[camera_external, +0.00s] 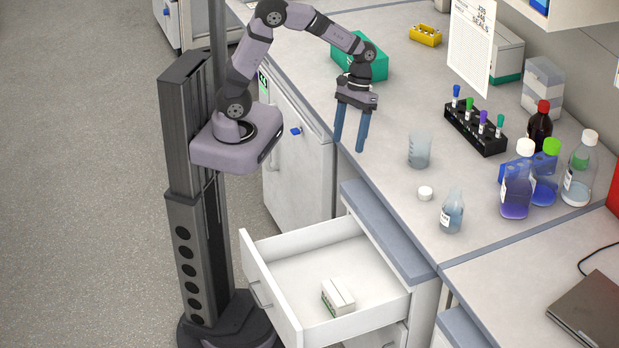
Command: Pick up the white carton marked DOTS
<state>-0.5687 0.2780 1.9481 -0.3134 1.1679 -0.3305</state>
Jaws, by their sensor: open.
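A small white carton (338,297) with a greenish-grey side lies in the open white drawer (298,237), near the drawer's front right part. Its marking is too small to read. My gripper (350,140) is open and empty, its two blue fingers pointing down. It is above the bench's front edge, well above and behind the carton, and touches nothing that I can see.
A green box (372,68) is behind my gripper. The drawer floor around the carton is clear.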

